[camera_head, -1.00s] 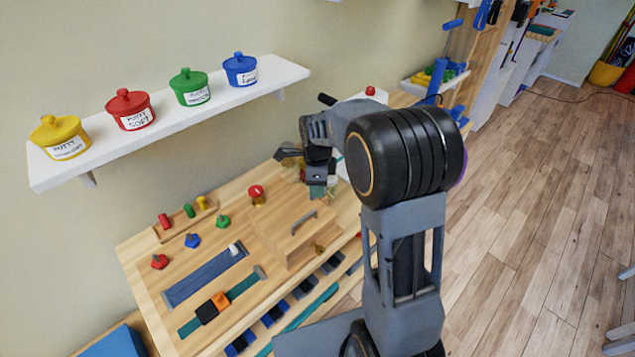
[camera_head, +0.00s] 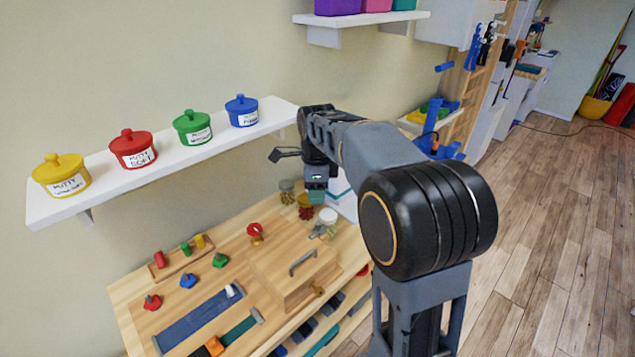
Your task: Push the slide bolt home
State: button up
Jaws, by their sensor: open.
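The wooden activity board (camera_head: 140,290) lies below the wall shelf. I cannot single out the slide bolt with certainty. A small grey metal piece (camera_head: 318,232) lies at the board's far right end, its details too small to read. A small brass fitting (camera_head: 318,290) sits at the front of a raised wooden box (camera_head: 285,262) with a grey handle. My gripper (camera_head: 316,198) is above the far right part of the board, pointing down, apart from the board. It is open, with nothing visible in it; its fingers are small and partly hard to see.
Several jars, one with a white lid (camera_head: 328,215), stand close under my gripper. A red knob (camera_head: 255,231) rises left of them. A white shelf (camera_head: 265,104) with several putty pots overhangs the back. A blue strip (camera_head: 200,318) lies at front left.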

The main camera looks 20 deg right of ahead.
jog(key=shift+r, duration=1.15)
jog(key=s+f+n+t, duration=0.2)
jog(key=s+n, duration=0.7)
jog(key=n, duration=0.2)
jog(key=s+f+n+t, duration=0.2)
jog(key=s+n, duration=0.7)
jog(key=n, duration=0.2)
jog(key=shift+a+f, duration=0.4)
jog(key=shift+a, duration=0.05)
jog(key=shift+s, duration=0.1)
